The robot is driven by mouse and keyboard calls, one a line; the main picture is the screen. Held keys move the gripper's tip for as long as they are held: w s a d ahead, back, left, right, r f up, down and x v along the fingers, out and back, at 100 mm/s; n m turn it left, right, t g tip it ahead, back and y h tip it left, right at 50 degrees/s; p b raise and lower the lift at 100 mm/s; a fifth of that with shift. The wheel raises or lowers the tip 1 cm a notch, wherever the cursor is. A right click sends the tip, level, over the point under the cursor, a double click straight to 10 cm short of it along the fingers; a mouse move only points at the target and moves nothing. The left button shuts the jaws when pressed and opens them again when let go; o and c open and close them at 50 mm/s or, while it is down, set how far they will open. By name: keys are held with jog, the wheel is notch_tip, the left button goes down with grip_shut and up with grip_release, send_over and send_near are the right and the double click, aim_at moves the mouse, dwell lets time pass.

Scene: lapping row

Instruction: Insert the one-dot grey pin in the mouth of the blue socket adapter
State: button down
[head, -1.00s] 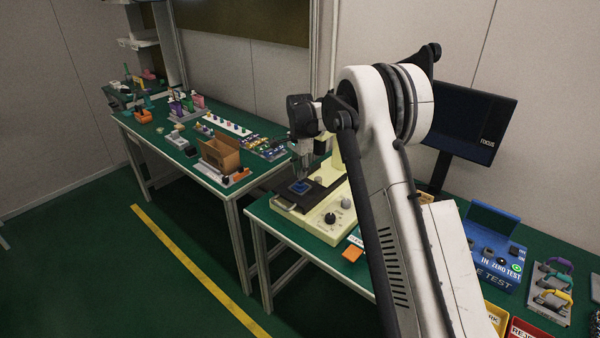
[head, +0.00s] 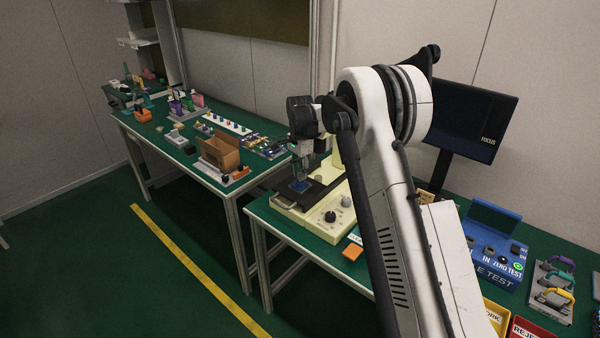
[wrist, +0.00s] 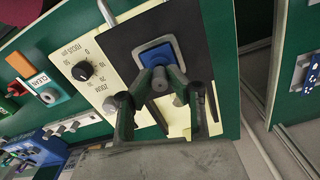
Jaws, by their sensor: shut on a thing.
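The blue socket adapter (wrist: 154,50) sits on the dark plate of the cream machine in the wrist view. It also shows in the head view (head: 301,186), small, just under my gripper (head: 300,174). My gripper (wrist: 161,82) is shut on the grey pin (wrist: 160,79), held between its fingertips in front of the adapter. The pin covers part of the adapter, so its mouth is hidden. I cannot tell whether the pin's far end is in the mouth or just above it. The dot on the pin is too small to make out.
An open cardboard box (head: 219,153) stands on the other bench at left. A monitor (head: 466,115) and a blue tester (head: 494,245) are to the right. A gap separates the benches.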

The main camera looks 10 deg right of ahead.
jog(key=shift+f+b, duration=0.4)
jog(key=shift+f, duration=0.2)
jog(key=c, duration=1.6)
grip_release()
jog(key=shift+o, duration=0.2)
jog(key=shift+r, duration=0.1)
notch_tip(320, 180, up, 12)
